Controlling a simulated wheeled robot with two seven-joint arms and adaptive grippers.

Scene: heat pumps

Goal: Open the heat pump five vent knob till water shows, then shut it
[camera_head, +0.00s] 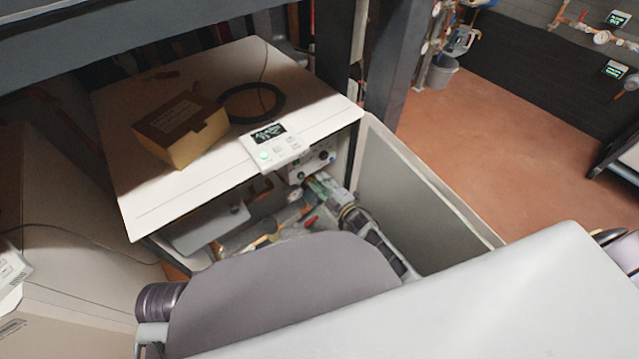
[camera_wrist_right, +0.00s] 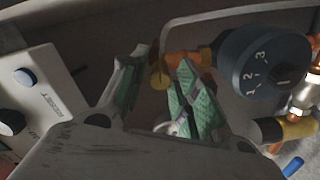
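The white heat pump (camera_head: 215,85) has an open front with pipes inside. My right gripper (camera_head: 318,185) reaches into this opening, below the control panel. In the right wrist view its two green-padded fingers (camera_wrist_right: 158,80) are apart. A small round brass-coloured part (camera_wrist_right: 160,77), perhaps the vent knob, shows between and just beyond the fingertips. I cannot tell whether the fingers touch it. No water shows there. The head view does not show this part clearly. My left gripper is not in view.
A dark dial (camera_wrist_right: 262,60) with numbers and a blue handle (camera_wrist_right: 292,166) sit right of my fingers; a RESET panel (camera_wrist_right: 38,100) is left. A cardboard box (camera_head: 182,130) and black cable coil (camera_head: 252,103) lie on top. A side panel (camera_head: 405,190) bounds the opening.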

